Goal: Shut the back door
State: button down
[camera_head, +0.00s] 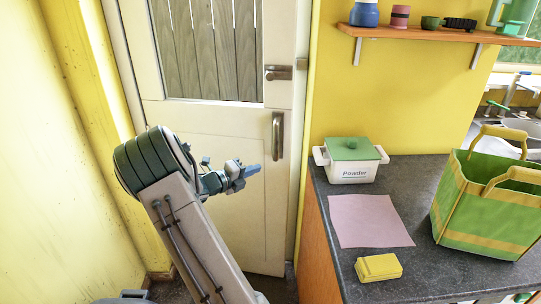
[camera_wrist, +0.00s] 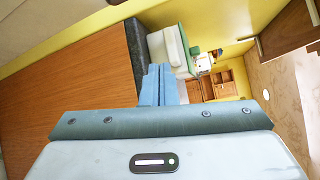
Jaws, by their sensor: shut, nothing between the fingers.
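The back door (camera_head: 210,135) is white, with a glazed upper part that shows grey wooden boards behind it. It stands in or close to its frame at the far wall; I cannot tell whether it is fully shut. A vertical metal handle (camera_head: 277,135) and a metal lock (camera_head: 278,72) sit near its right edge. My gripper (camera_head: 251,171) is in front of the door's lower panel, below and left of the handle. Its blue fingers are together and empty, also in the wrist view (camera_wrist: 159,85). I cannot tell whether they touch the door.
A dark counter (camera_head: 400,265) with an orange side (camera_wrist: 70,85) runs along the right. On it are a white powder box with green lid (camera_head: 352,165), a pink sheet (camera_head: 370,220), a yellow box (camera_head: 378,267) and a green bag (camera_head: 485,210). A yellow wall (camera_head: 70,150) closes the left.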

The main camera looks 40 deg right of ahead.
jog(key=w+d+f+n+t+h+p, duration=0.1)
jog(key=w+d, duration=0.5)
jog(key=d, duration=0.8)
jog(key=f+n+p, duration=0.1)
jog(key=n+p, duration=0.1)
jog(key=n, duration=0.1)
jog(key=shift+w+t, duration=0.2)
jog(key=shift+t, duration=0.1)
